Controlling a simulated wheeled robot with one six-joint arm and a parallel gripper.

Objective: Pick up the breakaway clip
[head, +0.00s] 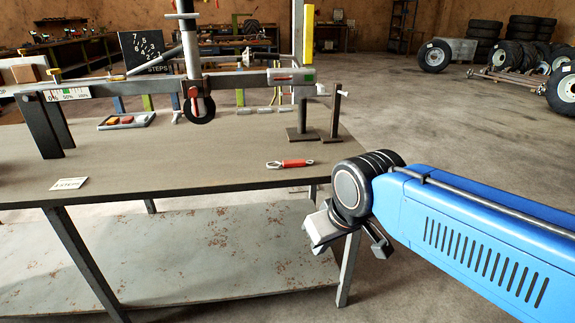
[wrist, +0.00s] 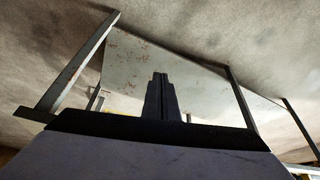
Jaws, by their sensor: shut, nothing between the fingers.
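A small red piece with a metal eye at each end (head: 290,164), which looks like the breakaway clip, lies flat near the front right edge of the workbench (head: 180,172). My gripper (wrist: 160,75) is shut and empty in the wrist view. In the head view my wrist hangs beside the bench's right front corner, to the right of and lower than the clip, apart from it. The fingertips cannot be made out clearly there. The clip does not show in the wrist view, which shows the bench's rust-flecked lower shelf (wrist: 190,73).
A trailer drawbar (head: 235,80) with a jockey wheel (head: 199,107) spans the bench on stands. A post stand (head: 334,112) rises behind the clip. A small tray (head: 127,121) and a white card (head: 69,184) lie farther left. The floor right of the bench is open.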

